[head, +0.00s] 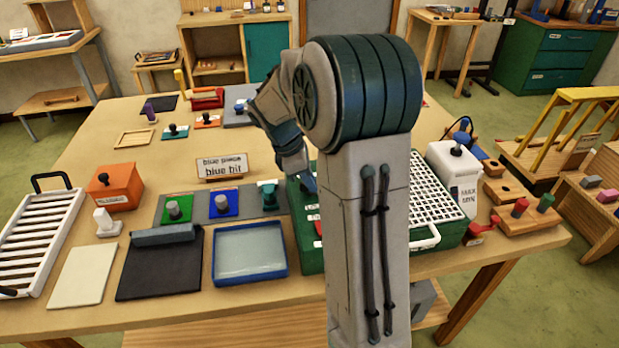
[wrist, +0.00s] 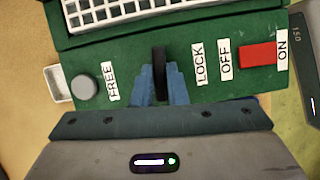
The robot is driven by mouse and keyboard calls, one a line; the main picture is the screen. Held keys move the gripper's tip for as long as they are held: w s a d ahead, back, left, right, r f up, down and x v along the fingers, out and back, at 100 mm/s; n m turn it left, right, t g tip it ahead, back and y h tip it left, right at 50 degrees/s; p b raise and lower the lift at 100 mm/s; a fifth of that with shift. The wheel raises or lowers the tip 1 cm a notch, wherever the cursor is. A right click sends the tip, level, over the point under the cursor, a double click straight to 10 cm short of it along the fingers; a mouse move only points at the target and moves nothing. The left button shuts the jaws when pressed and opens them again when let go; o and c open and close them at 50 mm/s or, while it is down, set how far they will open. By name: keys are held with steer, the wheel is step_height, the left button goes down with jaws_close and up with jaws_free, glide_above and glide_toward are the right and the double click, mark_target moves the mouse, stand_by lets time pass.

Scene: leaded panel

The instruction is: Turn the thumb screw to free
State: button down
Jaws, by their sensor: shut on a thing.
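The thumb screw (wrist: 160,72) is a dark, narrow piece on the green front panel (wrist: 135,62) in the wrist view. It stands between the FREE label (wrist: 111,82) and the LOCK label (wrist: 197,65), and points straight up in the picture. My gripper (wrist: 160,82) is shut on it, with a blue finger on each side. The fingers hide its lower part. In the head view, my gripper (head: 308,184) is at the green machine (head: 306,256), and my arm hides the screw.
On the same panel are a grey round knob (wrist: 84,88) at left and a red switch (wrist: 258,55) between the OFF and ON labels. A white grid (head: 432,196) tops the machine. A blue tray (head: 249,279) stands left of it, and a white canister (head: 456,178) stands right.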

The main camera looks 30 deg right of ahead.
steer(key=m+g+p, duration=0.1)
steer(key=m, duration=0.3)
steer(key=shift+w+d+r+y+p, duration=0.1)
steer(key=shift+w+y+p, duration=0.05)
steer(key=shift+y+p, duration=0.25)
steer(key=m, duration=0.2)
steer(key=m+g+y+p, duration=0.1)
steer(key=m, duration=0.1)
steer(key=shift+d+m+y, duration=0.1)
steer(key=shift+m+y, duration=0.2)
steer(key=shift+m, duration=0.1)
steer(key=m+y+p, duration=0.1)
steer(key=m, duration=0.2)
steer(key=shift+w+d+m+g, duration=0.1)
steer(key=shift+m+g, duration=0.2)
steer(key=shift+d+m+y, duration=0.1)
steer(key=shift+m+y, duration=0.8)
steer(key=shift+m, duration=1)
steer(key=c, duration=1.4)
jaws_free()
steer(key=shift+c, duration=0.2)
steer(key=v, duration=1.3)
steer(key=shift+r+b, duration=0.3)
steer(key=shift+b, duration=0.15)
